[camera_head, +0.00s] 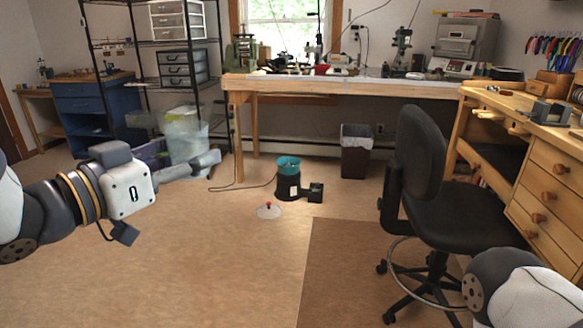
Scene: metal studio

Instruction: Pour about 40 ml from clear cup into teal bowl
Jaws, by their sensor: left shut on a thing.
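My left gripper (206,162) reaches in from the left above the floor, its fingers pointing right. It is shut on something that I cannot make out. I see no clear cup for certain. A teal, bowl-like top (288,163) sits on a black round device on the floor, to the right of my left gripper and apart from it. I cannot tell whether this is the teal bowl. My right gripper is out of view; only a link of my right arm shows at the lower right.
A black office chair (455,213) stands on the right, beside a wooden workbench (560,172) with drawers. A long bench (345,84) runs along the back. A clear lid-like disc (270,212) with a red knob lies on the floor. The front left floor is clear.

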